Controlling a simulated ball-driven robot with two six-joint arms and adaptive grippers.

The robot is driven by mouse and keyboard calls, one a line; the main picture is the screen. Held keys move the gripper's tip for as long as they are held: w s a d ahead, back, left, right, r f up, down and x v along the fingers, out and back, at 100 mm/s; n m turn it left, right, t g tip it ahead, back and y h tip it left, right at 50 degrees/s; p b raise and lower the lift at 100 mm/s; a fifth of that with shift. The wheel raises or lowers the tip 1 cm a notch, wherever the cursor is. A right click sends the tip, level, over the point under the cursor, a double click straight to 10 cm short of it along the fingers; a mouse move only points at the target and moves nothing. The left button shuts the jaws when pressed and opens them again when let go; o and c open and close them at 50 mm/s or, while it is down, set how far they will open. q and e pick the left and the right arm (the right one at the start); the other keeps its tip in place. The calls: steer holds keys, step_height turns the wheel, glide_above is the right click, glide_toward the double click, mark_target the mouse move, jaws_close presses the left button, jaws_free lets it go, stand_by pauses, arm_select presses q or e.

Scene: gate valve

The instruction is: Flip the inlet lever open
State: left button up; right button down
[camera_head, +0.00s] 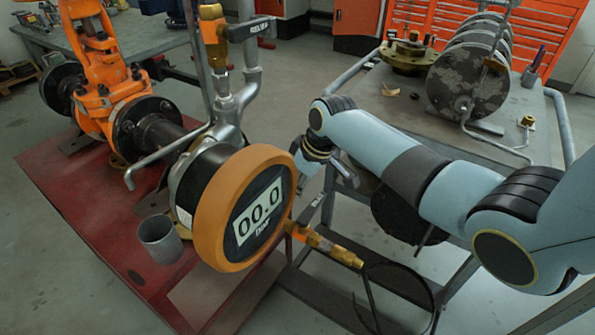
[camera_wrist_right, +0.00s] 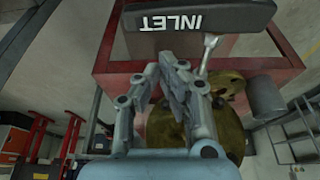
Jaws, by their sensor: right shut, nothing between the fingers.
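The inlet lever is a black handle (camera_wrist_right: 195,20) with white INLET lettering. It crosses the top of the right wrist view, upside down there. In the head view, a black lever (camera_head: 312,208) beside an orange and brass valve (camera_head: 325,245) stands just right of the gauge and seems to be the same one. My right gripper (camera_wrist_right: 174,68) is shut and empty, its fingertips just below the handle in the wrist view. In the head view this gripper (camera_head: 343,172) is close to the lever, partly hidden; contact cannot be told. My left gripper is not in view.
A large orange-rimmed gauge (camera_head: 245,207) reading 00.0 stands left of my right gripper. Another black-handled valve (camera_head: 248,30) is above it. A grey cup (camera_head: 160,239) stands on the red base (camera_head: 75,200). A cart (camera_head: 540,150) with flanged parts is at right.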

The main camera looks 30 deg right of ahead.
mark_target(313, 208)
steer(key=shift+s+d+r, duration=0.1)
steer(key=shift+s+d, duration=0.15)
steer(key=shift+s, duration=0.35)
steer(key=shift+s+d+r, duration=0.1)
steer(key=shift+s+d, duration=0.15)
steer(key=shift+s, duration=0.35)
steer(key=shift+p, duration=0.35)
steer(key=shift+s+d+m+p, duration=0.2)
steer(key=shift+m+p, duration=0.1)
steer(key=shift+m, duration=0.1)
